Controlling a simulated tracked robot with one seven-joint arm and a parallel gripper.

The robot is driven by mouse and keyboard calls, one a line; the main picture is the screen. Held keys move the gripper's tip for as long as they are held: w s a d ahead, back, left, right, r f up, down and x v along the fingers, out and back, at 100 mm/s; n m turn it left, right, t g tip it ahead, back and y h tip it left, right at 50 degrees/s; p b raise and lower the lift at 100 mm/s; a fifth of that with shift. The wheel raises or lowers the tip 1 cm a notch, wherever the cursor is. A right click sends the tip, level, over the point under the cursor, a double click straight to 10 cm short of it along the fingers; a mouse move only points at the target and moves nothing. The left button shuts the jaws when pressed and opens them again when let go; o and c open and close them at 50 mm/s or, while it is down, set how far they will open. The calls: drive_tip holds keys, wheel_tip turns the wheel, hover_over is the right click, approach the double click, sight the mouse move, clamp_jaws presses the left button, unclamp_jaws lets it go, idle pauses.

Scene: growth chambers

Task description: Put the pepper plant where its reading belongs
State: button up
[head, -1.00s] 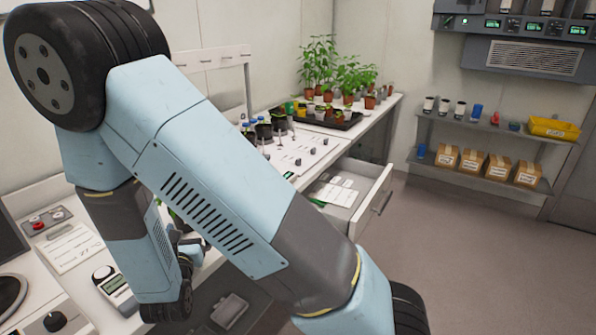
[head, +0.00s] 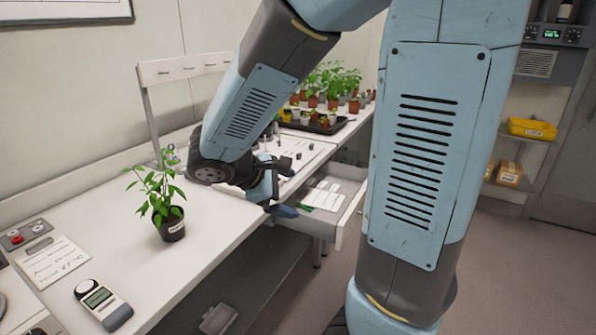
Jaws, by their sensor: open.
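A leafy plant in a dark pot with a white label (head: 168,205) stands upright on the white bench (head: 205,262), in the left half of the head view. I take it to be the pepper plant. My gripper (head: 284,187) is right of the plant and apart from it, near the open drawer. Its jaws are open and nothing shows between them. A handheld meter with a small display (head: 103,304) lies at the front left of the bench. I cannot read its display. A sheet with handwriting (head: 56,263) lies behind it.
An open drawer (head: 345,217) holds pale cards and a green item. Beyond are a dark tray (head: 318,127) and several potted plants (head: 328,84) at the back of the bench. A raised rail (head: 183,66) stands along the wall. A yellow bin (head: 532,128) is on the right shelf.

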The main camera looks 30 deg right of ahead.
drive_tip(key=s+a+r+m+t+y, duration=0.2)
drive_tip(key=s+r+m+t+y, duration=0.1)
drive_tip(key=s+r+m+y, duration=0.6)
drive_tip(key=shift+s+r+m, duration=0.2)
drive_tip(key=shift+s+m, duration=0.35)
drive_tip(key=shift+m, duration=0.25)
drive_tip(key=shift+s+a+r+m+t+y, duration=0.2)
drive_tip(key=shift+r+m+t+y, duration=0.1)
drive_tip(key=shift+r, duration=0.3)
drive_tip(key=shift+c, duration=0.4)
